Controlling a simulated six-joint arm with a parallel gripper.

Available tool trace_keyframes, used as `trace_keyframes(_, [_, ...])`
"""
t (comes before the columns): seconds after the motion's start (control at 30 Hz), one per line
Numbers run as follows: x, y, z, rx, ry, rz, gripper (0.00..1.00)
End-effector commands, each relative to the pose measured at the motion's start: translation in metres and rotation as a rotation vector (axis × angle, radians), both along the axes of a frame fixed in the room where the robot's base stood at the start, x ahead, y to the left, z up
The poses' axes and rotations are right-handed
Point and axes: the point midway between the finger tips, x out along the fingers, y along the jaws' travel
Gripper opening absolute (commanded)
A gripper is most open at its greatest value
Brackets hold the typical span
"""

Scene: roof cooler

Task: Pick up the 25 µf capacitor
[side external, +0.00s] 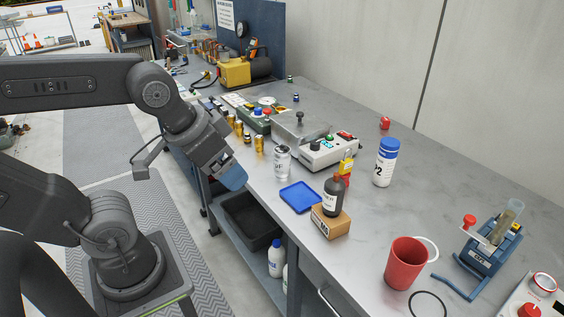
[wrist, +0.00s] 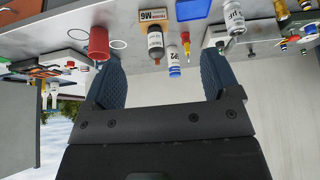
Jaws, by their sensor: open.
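A silver can with dark lettering that looks like "µF" (side external: 282,162) stands upright on the grey bench, left of the blue tray; I take it for the capacitor, though its number is not clearly legible. It also shows in the wrist view (wrist: 234,17), at the top right, beyond the right finger. My gripper (side external: 231,176) hangs beside the bench's front edge, left of the can and apart from it. In the wrist view my gripper (wrist: 161,75) has its two blue fingers wide apart with nothing held between them.
A blue tray (side external: 300,197), a dark bottle (side external: 334,195) by a cardboard box (side external: 330,222), and a white blue-capped bottle (side external: 385,163) stand right of the can. A control box (side external: 328,150) is behind it. Gold cans (side external: 259,145) stand to its left. A red cup (side external: 405,264) is nearer.

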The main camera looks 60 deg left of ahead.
Motion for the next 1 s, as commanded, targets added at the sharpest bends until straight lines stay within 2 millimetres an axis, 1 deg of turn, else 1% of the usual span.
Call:
trace_keyframes(0.17, [0.004, 0.002, 0.002, -0.005, 0.006, 0.022, 0.82])
trace_keyframes(0.27, [0.019, 0.007, 0.008, -0.023, 0.033, 0.104, 0.82])
trace_keyframes(0.37, [0.046, 0.019, 0.015, -0.053, 0.074, 0.254, 0.82])
trace_keyframes(0.47, [0.08, 0.035, 0.02, -0.085, 0.115, 0.443, 0.82])
trace_keyframes(0.53, [0.104, 0.048, 0.02, -0.103, 0.138, 0.58, 0.82])
trace_keyframes(0.63, [0.139, 0.068, 0.015, -0.123, 0.164, 0.777, 0.82])
trace_keyframes(0.7, [0.163, 0.084, 0.007, -0.133, 0.176, 0.917, 0.82])
trace_keyframes(0.77, [0.183, 0.098, -0.001, -0.139, 0.18, 1.034, 0.82])
trace_keyframes(0.8, [0.194, 0.107, -0.008, -0.142, 0.183, 1.11, 0.82])
trace_keyframes(0.9, [0.22, 0.129, -0.025, -0.145, 0.178, 1.28, 0.82])
trace_keyframes(1.0, [0.237, 0.145, -0.04, -0.146, 0.169, 1.408, 0.82])
